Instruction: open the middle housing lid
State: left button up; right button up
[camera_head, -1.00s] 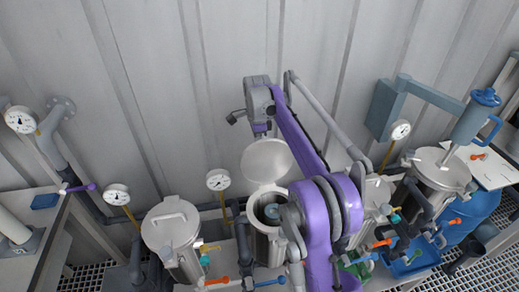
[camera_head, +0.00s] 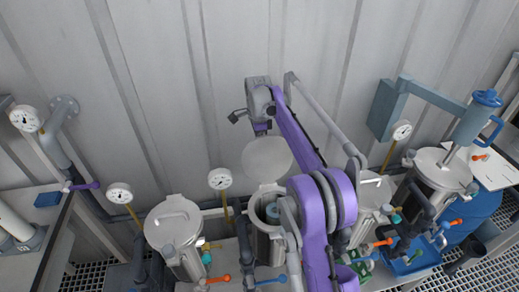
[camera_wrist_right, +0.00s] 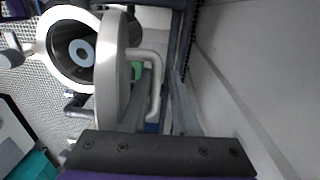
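The middle housing (camera_head: 268,240) is a steel vessel with its mouth uncovered. Its round lid (camera_head: 267,157) stands raised on the far side of the mouth. In the right wrist view the lid (camera_wrist_right: 112,70) appears nearly edge-on beside the open housing (camera_wrist_right: 72,48). The lid's bent handle (camera_wrist_right: 157,80) sticks out toward my fingers. My right gripper (camera_head: 262,128) is behind the raised lid; in the wrist view its fingers (camera_wrist_right: 158,105) are apart, with the handle near or between them. Contact cannot be told. My left gripper is in neither view.
A closed vessel (camera_head: 172,222) stands to the left, and another vessel (camera_head: 372,195) is partly hidden behind my right arm. A gauge (camera_head: 220,179) stands close left of the lid. Valves with orange (camera_head: 219,279) and blue (camera_head: 270,281) handles line the front. The corrugated wall is close behind.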

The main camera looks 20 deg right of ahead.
jog(key=shift+o, duration=1.1)
jog(key=shift+w+d+f, duration=0.1)
jog(key=shift+w+f, duration=0.1)
jog(key=shift+f, duration=0.05)
jog(key=shift+o, duration=0.6)
jog(key=shift+w+f, duration=0.15)
jog(key=shift+w, duration=0.05)
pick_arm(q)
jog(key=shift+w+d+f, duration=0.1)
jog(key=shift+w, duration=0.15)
pick_arm(e)
jog(key=shift+s, duration=0.15)
jog(key=shift+r, duration=0.2)
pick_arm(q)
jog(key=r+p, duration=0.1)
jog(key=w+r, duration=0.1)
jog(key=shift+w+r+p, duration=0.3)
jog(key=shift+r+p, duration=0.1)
pick_arm(e)
notch_tip(320, 180, up, 11)
jog(key=shift+w+f, duration=0.2)
jog(key=shift+w, duration=0.2)
jog(key=shift+d, duration=0.1)
